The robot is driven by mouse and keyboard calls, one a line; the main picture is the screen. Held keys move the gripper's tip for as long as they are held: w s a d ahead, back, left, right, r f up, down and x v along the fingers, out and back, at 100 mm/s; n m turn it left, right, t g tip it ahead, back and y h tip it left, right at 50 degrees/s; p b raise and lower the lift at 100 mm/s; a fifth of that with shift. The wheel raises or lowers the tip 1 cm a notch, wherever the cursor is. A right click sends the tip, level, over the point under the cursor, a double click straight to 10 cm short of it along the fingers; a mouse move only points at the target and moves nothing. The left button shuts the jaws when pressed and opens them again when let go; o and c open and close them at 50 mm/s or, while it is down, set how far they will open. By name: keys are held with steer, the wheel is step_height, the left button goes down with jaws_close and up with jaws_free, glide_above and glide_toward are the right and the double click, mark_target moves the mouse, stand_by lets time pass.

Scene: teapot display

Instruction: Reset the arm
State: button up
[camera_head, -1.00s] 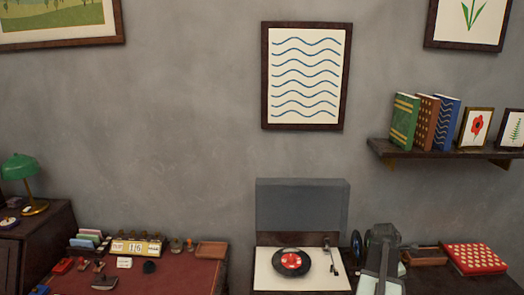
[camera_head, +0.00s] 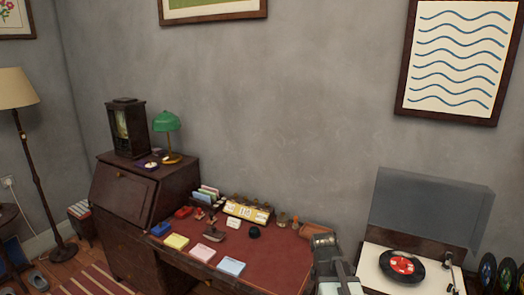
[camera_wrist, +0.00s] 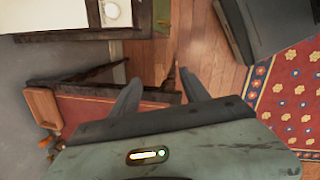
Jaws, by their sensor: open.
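My gripper (camera_wrist: 160,88) shows in the wrist view with its two dark fingers spread apart. Nothing is held between them; the wooden floor and a dark desk edge show beyond. In the head view my grey-green arm (camera_head: 333,268) rises at the bottom, between the red-topped desk (camera_head: 285,262) and the record player (camera_head: 402,266). The fingers cannot be made out in the head view.
The desk holds a calendar block (camera_head: 246,211), notepads (camera_head: 203,252) and a wooden tray (camera_head: 318,231). A green lamp (camera_head: 167,122) stands on the bureau (camera_head: 120,192) at left. In the wrist view, wooden floor (camera_wrist: 215,65) and a patterned rug (camera_wrist: 290,95) lie right.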

steer(key=s+a+f+m+g+y, duration=0.1)
steer(key=s+a+m, duration=0.4)
steer(key=a+m, duration=0.5)
steer(key=m+y, duration=0.1)
steer(key=m, duration=0.3)
steer(key=shift+f, duration=0.2)
steer(key=c, duration=0.3)
steer(key=shift+c, duration=0.4)
